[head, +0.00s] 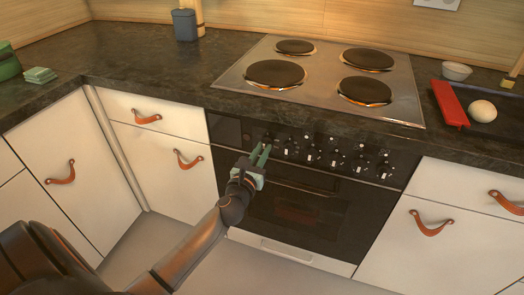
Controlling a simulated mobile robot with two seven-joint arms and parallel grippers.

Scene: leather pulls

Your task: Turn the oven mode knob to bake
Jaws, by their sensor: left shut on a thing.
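The oven (300,205) is set under the counter, with a row of black knobs with white marks along its dark front panel. My left gripper (262,152), with green fingers, reaches up to the left end of this row. It is shut on the leftmost knob (267,139), which the fingers partly hide. The markings around the knobs are too small to read, so I cannot tell which mode is set. My right gripper is not in view.
A hob (323,75) with several round plates lies above the oven. White drawers and doors with leather pulls flank it. At right, a dark tray (508,122) holds a red item (450,103) and an egg-like object (483,111). The floor below is clear.

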